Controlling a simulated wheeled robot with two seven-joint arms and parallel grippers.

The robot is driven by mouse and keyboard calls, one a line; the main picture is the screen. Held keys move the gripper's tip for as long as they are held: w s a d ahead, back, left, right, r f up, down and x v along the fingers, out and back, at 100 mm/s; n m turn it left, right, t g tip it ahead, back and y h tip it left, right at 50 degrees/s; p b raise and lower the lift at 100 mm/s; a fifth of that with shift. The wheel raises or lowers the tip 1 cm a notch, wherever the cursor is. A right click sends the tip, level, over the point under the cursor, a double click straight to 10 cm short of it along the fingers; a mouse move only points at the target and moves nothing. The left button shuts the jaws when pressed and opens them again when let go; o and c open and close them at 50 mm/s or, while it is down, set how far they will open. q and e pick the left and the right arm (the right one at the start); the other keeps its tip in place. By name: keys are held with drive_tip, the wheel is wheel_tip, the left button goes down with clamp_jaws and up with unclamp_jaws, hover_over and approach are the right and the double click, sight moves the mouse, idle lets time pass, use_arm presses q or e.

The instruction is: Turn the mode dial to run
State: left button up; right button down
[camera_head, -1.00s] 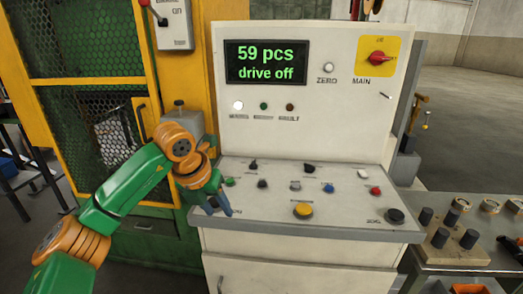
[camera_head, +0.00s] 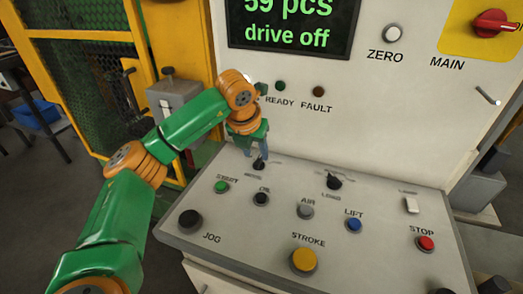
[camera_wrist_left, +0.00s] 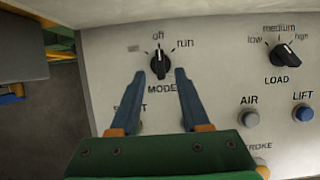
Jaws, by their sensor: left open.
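The mode dial (camera_wrist_left: 160,64) is a small black knob on the sloping grey panel, with its pointer towards "off" in the left wrist view. The "run" label (camera_wrist_left: 185,44) is just right of "off". The label on the left is too blurred to read. My left gripper (camera_wrist_left: 161,72) is open, its two blue fingers reaching towards the dial with one on either side of its near end. In the head view my left gripper (camera_head: 257,154) points down at the mode dial (camera_head: 259,164). I cannot tell whether the fingers touch it. My right gripper is not in view.
The black load dial (camera_head: 333,181) is to the right. The start button (camera_head: 221,187), stroke button (camera_head: 304,260) and stop button (camera_head: 426,243) are on the same panel. The display (camera_head: 290,25) reads "59 pcs, drive off". The upright panel rises behind the dials.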

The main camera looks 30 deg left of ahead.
sight(258, 159)
use_arm(q)
drive_tip(key=x, duration=0.3)
drive_tip(key=shift+w+f, duration=0.1)
drive_tip(key=shift+f, duration=0.05)
drive_tip(key=shift+w+f, duration=0.1)
drive_tip(key=shift+w, duration=0.05)
clamp_jaws()
drive_tip(key=shift+m, duration=0.4)
drive_tip(key=m, duration=0.1)
drive_tip(key=m+h+p, duration=0.1)
drive_tip(key=shift+a+r+m, duration=0.15)
drive_tip(key=shift+r+m, duration=0.1)
drive_tip(key=shift+m, duration=0.15)
drive_tip(key=m+h+p, duration=0.1)
drive_tip(key=m, duration=0.2)
drive_tip(key=shift+a+h, duration=0.1)
drive_tip(key=shift+h, duration=0.2)
drive_tip(key=shift+a+m+h+p, duration=0.1)
drive_tip(key=shift+m+h+p, duration=0.2)
drive_tip(key=shift+m+p, duration=0.6)
drive_tip(key=shift+m, duration=0.4)
